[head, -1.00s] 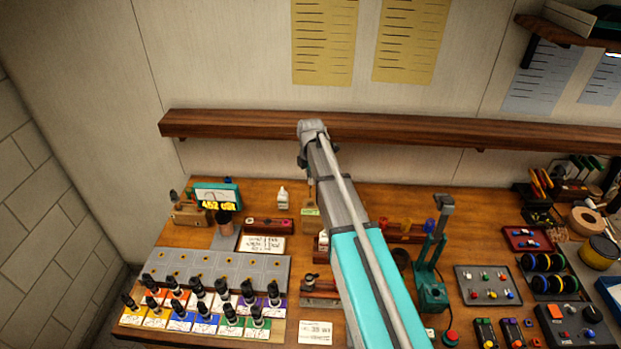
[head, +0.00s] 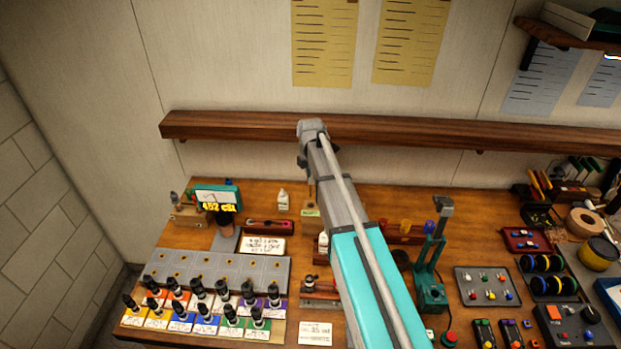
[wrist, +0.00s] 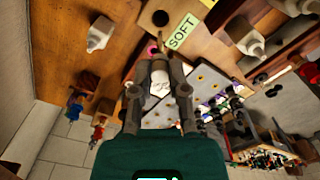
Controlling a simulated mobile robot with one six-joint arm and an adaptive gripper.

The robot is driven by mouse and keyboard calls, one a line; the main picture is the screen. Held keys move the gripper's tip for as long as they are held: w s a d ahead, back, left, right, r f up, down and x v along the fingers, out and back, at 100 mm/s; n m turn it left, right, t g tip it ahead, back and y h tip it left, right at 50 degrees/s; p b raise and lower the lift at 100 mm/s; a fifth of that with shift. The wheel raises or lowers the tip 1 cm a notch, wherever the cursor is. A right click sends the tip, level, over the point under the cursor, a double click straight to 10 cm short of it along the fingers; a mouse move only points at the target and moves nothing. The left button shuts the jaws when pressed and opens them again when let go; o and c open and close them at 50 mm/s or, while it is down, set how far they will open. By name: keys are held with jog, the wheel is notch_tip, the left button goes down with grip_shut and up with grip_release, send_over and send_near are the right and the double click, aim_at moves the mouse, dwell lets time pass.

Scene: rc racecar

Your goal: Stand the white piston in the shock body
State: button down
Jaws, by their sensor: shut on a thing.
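My gripper (wrist: 160,72) shows in the wrist view with its two grey fingers closed around a small white piece, the white piston (wrist: 160,82). In the head view my arm hides the gripper and the piston. I cannot pick out the shock body with certainty. A small dark upright cylinder (head: 310,283) stands on a low block left of my arm in the head view, but I cannot tell what it is. A pinkish-red round spot (wrist: 153,50) shows just beyond the fingertips in the wrist view.
White bottles (wrist: 101,34) stand nearby. A teal press (head: 431,280) stands right of my arm. A wooden shelf (head: 230,125) crosses the wall.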

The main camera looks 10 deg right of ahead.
notch_tip(320, 180, up, 13)
jog(key=p, duration=1.3)
jog(key=shift+r, duration=0.2)
dwell(1.2)
jog(key=shift+f, duration=0.1)
